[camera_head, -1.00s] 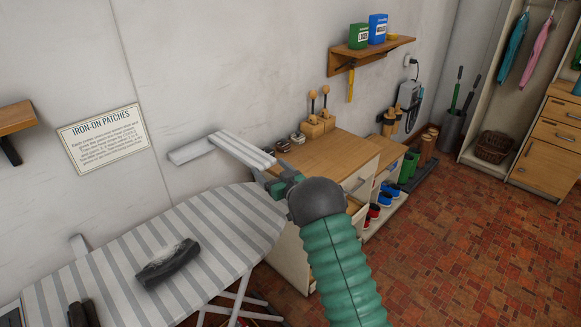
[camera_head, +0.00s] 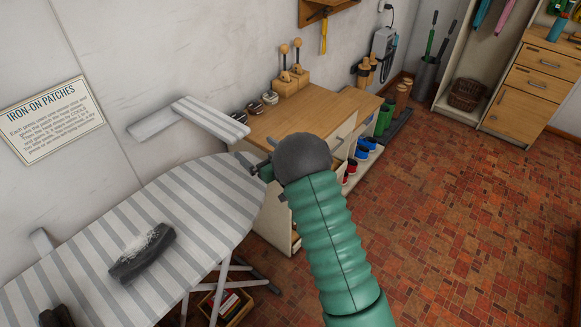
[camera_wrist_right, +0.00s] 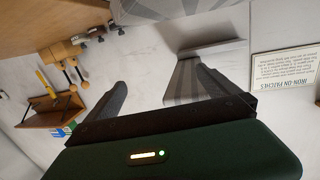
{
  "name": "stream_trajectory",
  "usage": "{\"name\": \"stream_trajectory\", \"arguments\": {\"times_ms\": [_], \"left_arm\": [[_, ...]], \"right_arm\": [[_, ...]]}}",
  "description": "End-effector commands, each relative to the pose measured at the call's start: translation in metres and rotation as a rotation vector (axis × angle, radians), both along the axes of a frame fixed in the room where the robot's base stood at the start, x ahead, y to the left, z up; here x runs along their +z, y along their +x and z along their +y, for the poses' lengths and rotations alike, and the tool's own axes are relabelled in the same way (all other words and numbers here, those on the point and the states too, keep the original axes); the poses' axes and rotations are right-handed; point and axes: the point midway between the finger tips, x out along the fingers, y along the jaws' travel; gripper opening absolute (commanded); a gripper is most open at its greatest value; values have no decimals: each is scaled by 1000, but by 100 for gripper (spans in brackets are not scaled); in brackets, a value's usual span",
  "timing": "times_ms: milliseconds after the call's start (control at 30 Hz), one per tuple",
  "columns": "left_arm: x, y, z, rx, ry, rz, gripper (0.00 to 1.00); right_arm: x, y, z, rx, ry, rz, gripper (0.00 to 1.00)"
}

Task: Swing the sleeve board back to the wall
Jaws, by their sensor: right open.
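The sleeve board (camera_head: 212,118), narrow and striped grey and white, sticks out from a pale bracket (camera_head: 150,124) on the wall, above the far end of the ironing board. My right gripper (camera_head: 257,166) is just below and right of its free end in the head view, partly hidden by my dark wrist. In the right wrist view the gripper (camera_wrist_right: 160,82) is open, with its two dark fingers apart. The striped sleeve board (camera_wrist_right: 183,80) shows beyond them, beside the right-hand finger; I cannot tell whether they touch. My left gripper is not in view.
The striped ironing board (camera_head: 190,200) fills the lower left, with a dark object (camera_head: 143,253) on it. A wooden cabinet (camera_head: 300,110) stands right of the sleeve board, with shoes beside it. A sign (camera_head: 52,118) is on the wall. The tiled floor (camera_head: 470,220) at right is clear.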

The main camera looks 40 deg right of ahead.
Motion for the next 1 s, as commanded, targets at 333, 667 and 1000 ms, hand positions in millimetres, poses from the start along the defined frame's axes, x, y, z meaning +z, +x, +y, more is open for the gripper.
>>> {"name": "stream_trajectory", "arguments": {"times_ms": [333,667,1000], "left_arm": [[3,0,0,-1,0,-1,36],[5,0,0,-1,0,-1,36],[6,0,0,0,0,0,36]], "right_arm": [[-3,-32,-13,-5,8,1,100],[-1,-58,-11,-3,2,2,100],[-3,-87,-18,-4,6,3,100]]}}
